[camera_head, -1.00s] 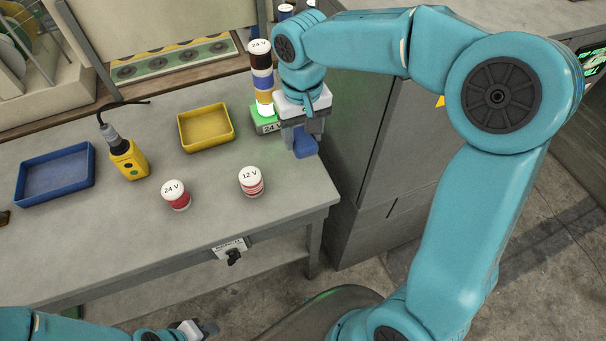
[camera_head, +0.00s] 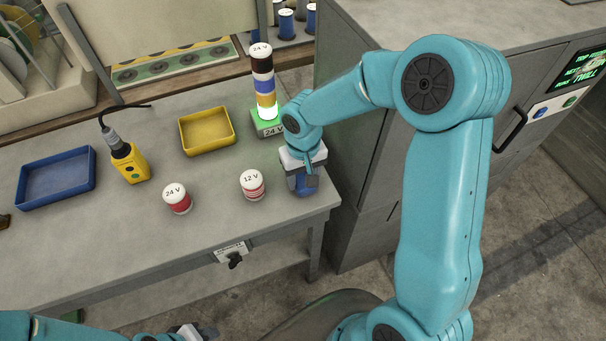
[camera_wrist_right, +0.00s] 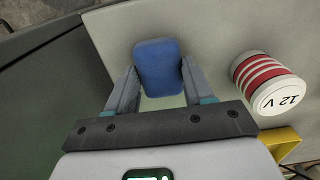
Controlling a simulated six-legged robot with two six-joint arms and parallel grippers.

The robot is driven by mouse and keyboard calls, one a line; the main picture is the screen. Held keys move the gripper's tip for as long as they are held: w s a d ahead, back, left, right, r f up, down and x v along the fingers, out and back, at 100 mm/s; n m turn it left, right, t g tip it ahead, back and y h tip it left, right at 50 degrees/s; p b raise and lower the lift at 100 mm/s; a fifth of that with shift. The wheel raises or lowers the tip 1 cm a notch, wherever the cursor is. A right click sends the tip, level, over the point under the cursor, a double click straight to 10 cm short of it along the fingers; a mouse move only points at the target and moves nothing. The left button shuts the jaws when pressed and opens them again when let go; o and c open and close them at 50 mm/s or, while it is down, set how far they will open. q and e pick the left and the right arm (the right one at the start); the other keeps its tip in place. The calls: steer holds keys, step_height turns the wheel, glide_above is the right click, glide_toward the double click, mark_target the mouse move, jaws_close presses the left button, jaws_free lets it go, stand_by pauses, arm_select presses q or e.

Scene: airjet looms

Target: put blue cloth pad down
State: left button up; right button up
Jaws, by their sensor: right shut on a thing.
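The blue cloth pad (camera_wrist_right: 158,66) is between the two fingers of my right gripper (camera_wrist_right: 158,82) in the right wrist view. In the head view the right gripper (camera_head: 304,186) is low over the right front part of the grey table (camera_head: 120,235), shut on the pad (camera_head: 304,190), which is mostly hidden by the fingers. I cannot tell if the pad touches the table. My left gripper (camera_head: 196,332) shows only partly at the bottom edge, and its jaws are unclear.
A 12 V cylinder (camera_head: 253,184) stands just left of the right gripper. A 24 V cylinder (camera_head: 177,198), yellow tray (camera_head: 207,130), blue tray (camera_head: 56,178), yellow controller (camera_head: 131,163) and lit stack light (camera_head: 264,88) are also on the table. A grey cabinet (camera_head: 365,150) stands at right.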

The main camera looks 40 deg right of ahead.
steer(key=shift+f+b, duration=0.2)
steer(key=shift+b, duration=0.1)
steer(key=o, duration=0.9)
steer(key=shift+w, duration=0.1)
steer(key=shift+o, duration=0.2)
steer(key=shift+r, duration=0.1)
